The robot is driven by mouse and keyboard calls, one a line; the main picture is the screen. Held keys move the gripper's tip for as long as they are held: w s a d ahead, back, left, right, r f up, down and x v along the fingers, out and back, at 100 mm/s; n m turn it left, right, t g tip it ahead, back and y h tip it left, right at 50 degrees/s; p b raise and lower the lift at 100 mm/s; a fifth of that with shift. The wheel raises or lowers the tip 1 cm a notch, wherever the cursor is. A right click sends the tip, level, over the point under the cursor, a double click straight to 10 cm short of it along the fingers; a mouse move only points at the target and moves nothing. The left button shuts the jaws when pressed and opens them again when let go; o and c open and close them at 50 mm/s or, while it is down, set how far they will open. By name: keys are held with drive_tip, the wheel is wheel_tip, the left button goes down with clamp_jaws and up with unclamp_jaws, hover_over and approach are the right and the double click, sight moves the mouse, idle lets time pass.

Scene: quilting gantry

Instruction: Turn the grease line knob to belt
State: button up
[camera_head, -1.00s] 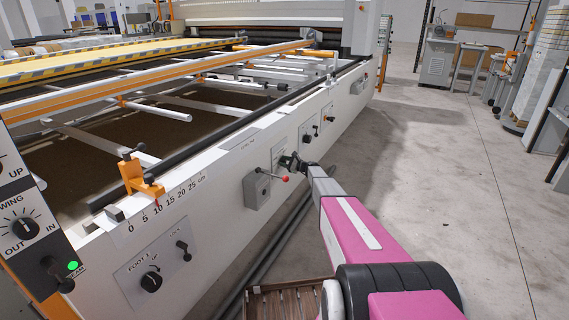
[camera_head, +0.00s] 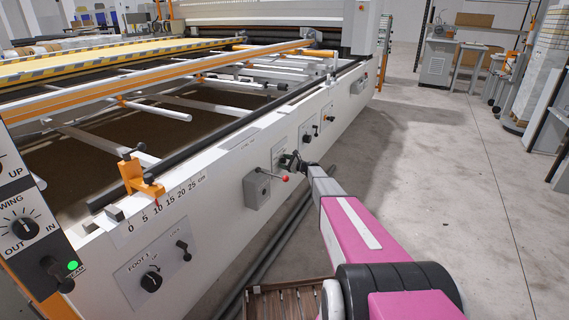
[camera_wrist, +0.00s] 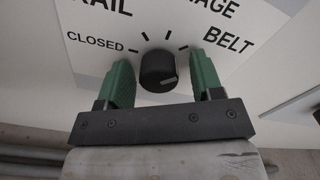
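The black grease line knob (camera_wrist: 158,70) sits on a white panel (camera_wrist: 95,52) in the wrist view. The labels CLOSED, BELT and the cut-off RAIL and "AGE" stand around it with tick marks. A pale mark on the knob's face lies at its lower right; which label it points to is unclear. My gripper (camera_wrist: 161,82) is open, with one green finger on each side of the knob and a visible gap on both sides. In the head view my gripper (camera_head: 290,162) is at the machine's side panel and hides the knob.
A grey box with a red-tipped lever (camera_head: 258,188) stands out from the machine side just left of my gripper. Another panel with black knobs (camera_head: 308,134) is to the right. Dark pipes (camera_head: 268,250) run along the floor below.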

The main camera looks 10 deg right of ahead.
drive_tip(key=shift+s, duration=0.1)
drive_tip(key=v, duration=1)
drive_tip(key=shift+s+d, duration=0.15)
drive_tip(key=shift+d, duration=0.15)
